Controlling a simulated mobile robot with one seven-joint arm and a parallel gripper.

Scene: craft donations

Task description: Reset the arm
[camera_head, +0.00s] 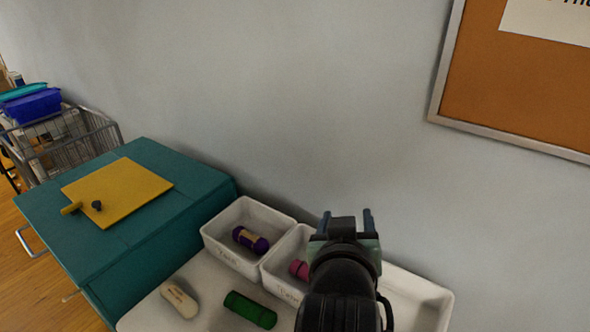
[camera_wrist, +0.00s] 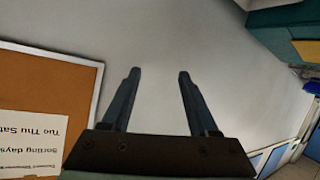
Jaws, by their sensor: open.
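My gripper (camera_head: 347,219) is raised in front of the wall, above the white bins in the head view. In the wrist view my gripper (camera_wrist: 156,75) has its two fingers spread apart, with only bare wall between them. It is open and empty. My arm hides part of the bins and the table behind it.
A white bin (camera_head: 222,250) holds a purple roll (camera_head: 250,240); a second bin (camera_head: 275,268) holds a pink item (camera_head: 299,269). A green item (camera_head: 250,310) and a beige item (camera_head: 180,300) lie in front. A teal cabinet (camera_head: 60,232) bears a yellow board (camera_head: 135,190). A corkboard (camera_head: 520,90) hangs right.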

